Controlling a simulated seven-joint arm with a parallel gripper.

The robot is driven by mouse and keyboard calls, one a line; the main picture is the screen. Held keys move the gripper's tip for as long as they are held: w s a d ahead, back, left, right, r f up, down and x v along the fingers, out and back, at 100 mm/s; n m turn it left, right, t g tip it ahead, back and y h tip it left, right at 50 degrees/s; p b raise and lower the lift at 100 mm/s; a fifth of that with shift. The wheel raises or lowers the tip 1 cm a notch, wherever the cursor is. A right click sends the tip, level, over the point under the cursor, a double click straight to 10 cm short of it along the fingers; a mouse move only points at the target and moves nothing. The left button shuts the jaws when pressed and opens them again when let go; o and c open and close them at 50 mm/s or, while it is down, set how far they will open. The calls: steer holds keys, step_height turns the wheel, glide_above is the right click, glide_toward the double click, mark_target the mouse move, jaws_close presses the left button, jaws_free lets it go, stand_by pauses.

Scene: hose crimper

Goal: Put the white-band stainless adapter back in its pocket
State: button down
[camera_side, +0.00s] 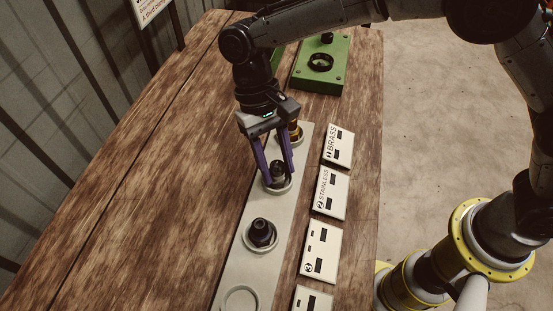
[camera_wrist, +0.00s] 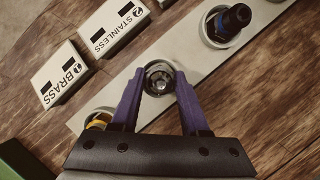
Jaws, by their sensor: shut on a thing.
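The stainless adapter (camera_side: 278,170) stands upright between the fingers of my gripper (camera_side: 277,173), over the pocket (camera_side: 280,189) beside the STAINLESS plate. In the wrist view my gripper (camera_wrist: 160,75) has its purple fingers on both sides of the adapter (camera_wrist: 160,82), seen end-on inside the pocket's round rim (camera_wrist: 159,63). My gripper is shut on the adapter. I cannot tell whether it is fully seated or slightly raised. I cannot make out its white band.
The pale pocket strip (camera_side: 283,216) holds a brass adapter (camera_side: 295,132) behind and a black adapter (camera_side: 262,232) in front. An empty pocket (camera_side: 240,300) is nearest. Labels BRASS (camera_side: 338,146) and STAINLESS (camera_side: 331,193) lie alongside. A green block (camera_side: 320,68) stands at the back.

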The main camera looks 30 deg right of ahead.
steer(key=shift+c, duration=1.6)
jaws_free()
steer(key=v, duration=1.4)
steer(key=shift+f, duration=0.1)
